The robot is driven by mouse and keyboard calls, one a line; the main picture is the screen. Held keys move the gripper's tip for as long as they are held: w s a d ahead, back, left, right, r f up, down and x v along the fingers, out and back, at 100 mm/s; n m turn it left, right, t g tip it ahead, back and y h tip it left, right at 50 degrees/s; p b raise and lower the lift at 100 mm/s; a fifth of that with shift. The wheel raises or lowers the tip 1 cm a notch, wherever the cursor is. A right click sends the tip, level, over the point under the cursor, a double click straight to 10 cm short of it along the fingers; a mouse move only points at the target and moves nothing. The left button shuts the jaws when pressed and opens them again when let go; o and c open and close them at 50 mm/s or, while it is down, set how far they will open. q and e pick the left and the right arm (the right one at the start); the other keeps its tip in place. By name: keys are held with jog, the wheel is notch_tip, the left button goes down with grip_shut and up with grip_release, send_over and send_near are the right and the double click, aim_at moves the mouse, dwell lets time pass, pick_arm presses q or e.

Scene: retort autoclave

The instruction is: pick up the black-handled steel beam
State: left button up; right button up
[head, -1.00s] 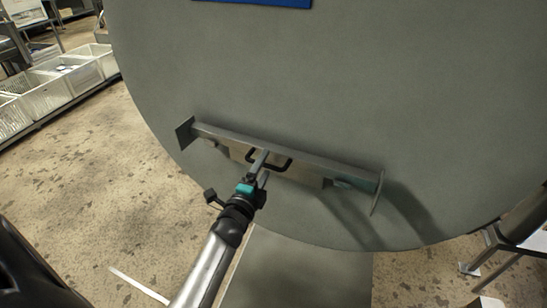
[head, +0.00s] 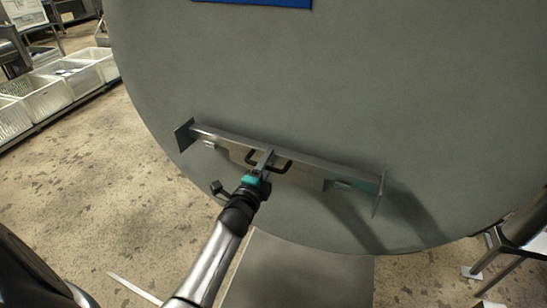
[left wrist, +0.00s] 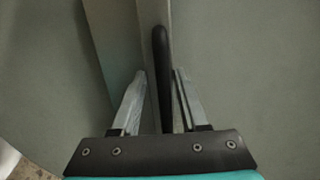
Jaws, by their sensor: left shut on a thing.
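The steel beam (head: 325,162) is a long grey bar with a flat plate at each end, lying across the lower part of a large grey round surface in the head view. Its black handle (head: 283,167) sits near the middle. My left gripper (head: 264,163) comes up from below and is shut on the handle. In the left wrist view the black handle (left wrist: 163,75) stands between the two metal fingers (left wrist: 156,98), with the grey beam (left wrist: 120,45) behind it. My right gripper is not in view.
The large round grey surface (head: 330,75) fills most of the head view. A blue panel (head: 255,2) is at its top. A metal stand (head: 505,245) is at the right.

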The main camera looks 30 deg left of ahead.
pick_arm(q)
grip_shut()
dwell(0.8)
jog(key=shift+w+r, duration=0.1)
jog(key=shift+r, duration=0.15)
